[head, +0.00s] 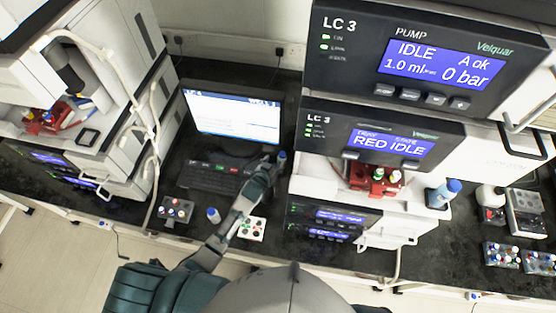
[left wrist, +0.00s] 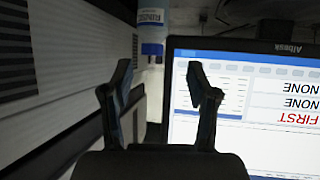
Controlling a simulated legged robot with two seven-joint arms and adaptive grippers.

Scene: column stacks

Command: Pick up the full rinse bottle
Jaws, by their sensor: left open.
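A small white bottle with blue parts (head: 282,157) stands between the monitor and the right LC 3 stack. In the left wrist view a bottle with a blue label band (left wrist: 152,20) shows at the top edge, cut off; its label seems to read rinse. My left gripper (head: 270,164) is close beside the bottle. In the left wrist view its two fingers (left wrist: 163,80) are apart with nothing between them, and the bottle is beyond them. Fill levels cannot be told.
The lit monitor (head: 232,117) and the dark keyboard (head: 212,178) are left of the gripper. The right LC 3 stack (head: 375,140) is close on the right. Small vial racks stand at the front (head: 175,210) and (head: 251,228). Another instrument stack (head: 120,110) is at the left.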

